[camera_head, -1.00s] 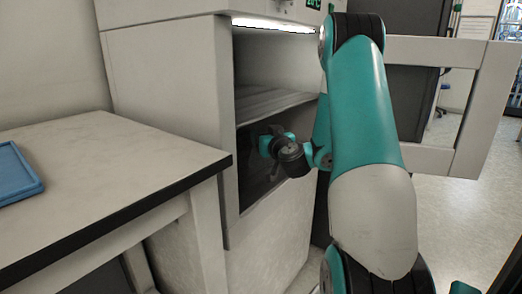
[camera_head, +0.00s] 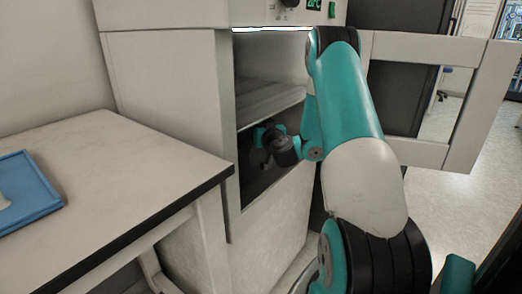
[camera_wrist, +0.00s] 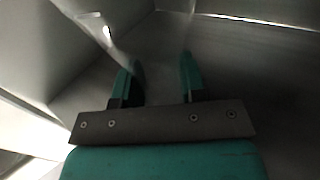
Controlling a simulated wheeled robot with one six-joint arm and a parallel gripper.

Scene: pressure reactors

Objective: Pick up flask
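My gripper (camera_wrist: 158,75) reaches into the lower part of the open cabinet (camera_head: 170,120). In the wrist view its two green fingers stand apart, with no clear object between them. In the head view the wrist end of my arm is inside the dark opening, and the fingertips are hard to make out there. I cannot clearly make out a flask in either view. A small bright glint (camera_wrist: 107,32) shows ahead and left of the fingers in the wrist view; I cannot tell what it is.
A shelf (camera_head: 268,104) lies above my wrist inside the cabinet. The cabinet's framed door (camera_head: 480,110) stands open at right. A table (camera_head: 120,165) at left carries a blue tray (camera_head: 40,185) with a whitish thing cut off at the picture's edge.

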